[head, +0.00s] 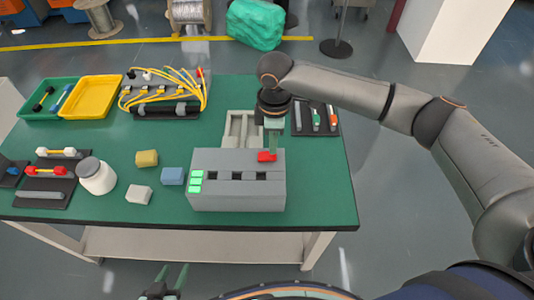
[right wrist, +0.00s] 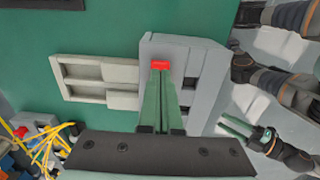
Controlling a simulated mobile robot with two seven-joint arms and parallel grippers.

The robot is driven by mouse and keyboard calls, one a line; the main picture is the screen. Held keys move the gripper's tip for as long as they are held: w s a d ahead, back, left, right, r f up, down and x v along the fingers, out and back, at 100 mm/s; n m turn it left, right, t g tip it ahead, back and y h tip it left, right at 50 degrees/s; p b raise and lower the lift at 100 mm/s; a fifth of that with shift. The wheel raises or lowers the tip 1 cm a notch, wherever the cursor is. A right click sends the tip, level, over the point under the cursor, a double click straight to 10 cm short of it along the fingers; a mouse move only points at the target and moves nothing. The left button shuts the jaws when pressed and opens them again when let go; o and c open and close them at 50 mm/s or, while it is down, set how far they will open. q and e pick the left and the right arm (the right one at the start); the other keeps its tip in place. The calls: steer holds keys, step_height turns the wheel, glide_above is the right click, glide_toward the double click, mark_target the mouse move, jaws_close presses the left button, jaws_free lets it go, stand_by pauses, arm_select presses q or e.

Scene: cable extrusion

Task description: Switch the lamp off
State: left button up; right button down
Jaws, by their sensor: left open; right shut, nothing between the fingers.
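A grey box (head: 240,195) stands at the front middle of the table. It has several dark square openings on top and bright green squares (head: 196,182) at its left end; no separate lamp is plain to see. A red piece (head: 266,157) sits at its far right edge. My right gripper (head: 272,146) points down there, shut and empty, its tips at the red piece. In the right wrist view the green fingers (right wrist: 160,78) end right at the red piece (right wrist: 160,65); I cannot tell whether they touch. My left gripper (head: 174,270) is open and empty in front of the table.
A pale tray (head: 229,128) lies behind the box. Blue (head: 173,176), white (head: 139,194) and yellow (head: 147,158) blocks and a white jar (head: 97,177) stand to its left. A cable rack (head: 165,92) and green (head: 32,109) and yellow (head: 91,106) trays are at the back left.

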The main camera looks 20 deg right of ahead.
steer(key=shift+f, duration=0.95)
stand_by(0.6)
steer(key=shift+r, duration=0.1)
step_height(320, 180, up, 3)
steer(key=p, duration=0.3)
steer(key=shift+f, duration=0.2)
steer(key=shift+r+p, duration=0.55)
steer(key=shift+r, duration=1.6)
